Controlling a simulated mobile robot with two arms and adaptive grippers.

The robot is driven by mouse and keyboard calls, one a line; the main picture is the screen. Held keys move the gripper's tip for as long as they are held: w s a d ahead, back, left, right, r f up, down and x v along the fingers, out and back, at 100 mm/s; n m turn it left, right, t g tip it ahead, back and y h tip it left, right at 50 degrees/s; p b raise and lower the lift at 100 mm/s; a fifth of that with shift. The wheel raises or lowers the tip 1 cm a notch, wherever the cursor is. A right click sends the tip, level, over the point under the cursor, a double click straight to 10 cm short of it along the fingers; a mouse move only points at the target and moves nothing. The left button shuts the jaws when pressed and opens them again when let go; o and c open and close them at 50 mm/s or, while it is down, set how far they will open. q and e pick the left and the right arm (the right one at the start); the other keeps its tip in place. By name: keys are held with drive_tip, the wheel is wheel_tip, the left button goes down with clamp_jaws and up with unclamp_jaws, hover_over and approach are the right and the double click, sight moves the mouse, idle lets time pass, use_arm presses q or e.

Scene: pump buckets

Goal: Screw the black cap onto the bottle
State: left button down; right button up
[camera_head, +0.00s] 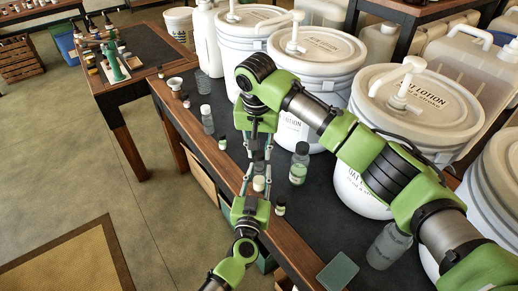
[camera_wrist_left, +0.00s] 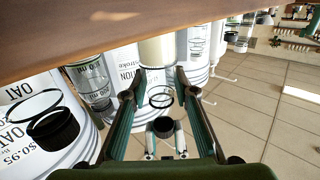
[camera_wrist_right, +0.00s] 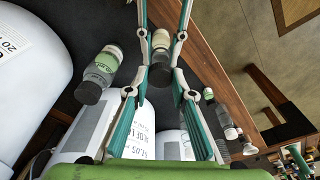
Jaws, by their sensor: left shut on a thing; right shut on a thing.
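A small bottle with a cream body (camera_head: 258,183) is held upright between my two grippers near the table's front edge. It also shows in the right wrist view (camera_wrist_right: 163,47). My left gripper (camera_head: 257,190) comes up from below and is shut on the bottle. My right gripper (camera_head: 259,161) reaches down from above and is shut on the black cap (camera_wrist_right: 160,76), which sits at the bottle's top end. Whether the cap is threaded or just resting cannot be told. In the left wrist view, a cream body (camera_wrist_left: 157,52) shows between the fingertips.
A green-labelled bottle with a black cap (camera_head: 299,165) stands just right of the grippers. A small capped bottle (camera_head: 280,206) is near the edge. White lotion buckets (camera_head: 318,52) fill the back. Small bottles (camera_head: 207,118) stand to the left. A dark green block (camera_head: 338,272) lies in front.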

sight(259, 177)
drive_tip(key=shift+f, duration=0.5)
drive_tip(key=shift+f, duration=0.9)
drive_tip(key=shift+f, duration=0.6)
